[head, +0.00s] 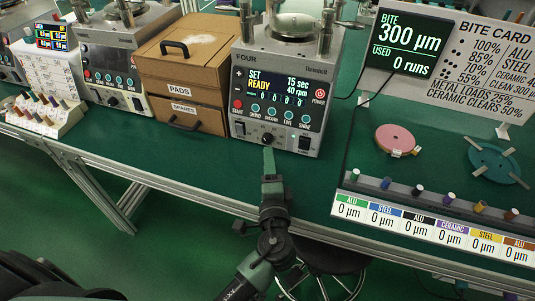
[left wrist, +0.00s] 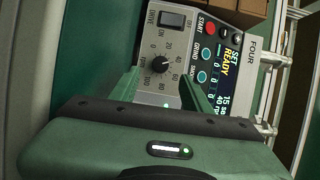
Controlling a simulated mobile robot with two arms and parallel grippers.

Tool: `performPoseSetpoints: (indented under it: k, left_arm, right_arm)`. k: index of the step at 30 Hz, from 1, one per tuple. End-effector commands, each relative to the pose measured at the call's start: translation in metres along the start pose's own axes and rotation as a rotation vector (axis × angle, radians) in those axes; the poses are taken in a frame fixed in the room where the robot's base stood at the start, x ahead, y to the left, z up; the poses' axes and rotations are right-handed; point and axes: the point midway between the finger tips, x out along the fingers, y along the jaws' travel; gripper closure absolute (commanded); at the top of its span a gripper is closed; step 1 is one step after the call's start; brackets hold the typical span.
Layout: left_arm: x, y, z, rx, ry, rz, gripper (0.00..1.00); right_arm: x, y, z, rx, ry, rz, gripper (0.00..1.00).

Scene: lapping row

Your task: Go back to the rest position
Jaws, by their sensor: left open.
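My left gripper (head: 268,158) reaches in from the bottom middle of the head view, in front of the grey machine marked FOUR (head: 284,75). In the left wrist view its two green fingers (left wrist: 158,80) stand apart, open, with nothing seen between them but the machine's front. The black dial (left wrist: 160,65) appears in the gap between the fingers; I cannot tell whether they touch it. The screen (head: 278,90) reads SET, READY, 15 sec, 40 rpm. My right gripper is not in view.
A wooden box (head: 184,72) with PADS and SPARES drawers stands left of the machine. To the right are a pink disc (head: 394,140), a teal disc (head: 497,162), a row of small pegs and a BITE CARD board (head: 488,55). A stool (head: 325,256) is under the bench.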

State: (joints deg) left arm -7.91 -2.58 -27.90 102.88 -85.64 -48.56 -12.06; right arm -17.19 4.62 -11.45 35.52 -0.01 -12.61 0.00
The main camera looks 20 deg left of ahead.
Motion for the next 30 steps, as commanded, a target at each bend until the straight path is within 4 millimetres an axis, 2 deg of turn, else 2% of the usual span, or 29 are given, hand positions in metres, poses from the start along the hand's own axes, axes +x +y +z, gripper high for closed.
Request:
performPoseSetpoints:
  k: [5,20,23,30]
  left_arm:
    - [-0.011,0.0,0.0,0.0,0.0,0.0,0.52]
    - [-0.011,-0.002,0.0,0.001,0.0,-0.001,0.52]
    - [-0.011,-0.011,0.0,0.0,0.0,-0.001,0.52]
    - [-0.013,-0.052,0.0,0.001,0.0,-0.001,0.52]
  right_arm:
    - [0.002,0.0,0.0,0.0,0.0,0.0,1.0]
    - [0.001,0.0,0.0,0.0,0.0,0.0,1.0]
    - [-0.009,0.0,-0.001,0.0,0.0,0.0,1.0]
    - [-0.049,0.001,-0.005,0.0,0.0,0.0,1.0]
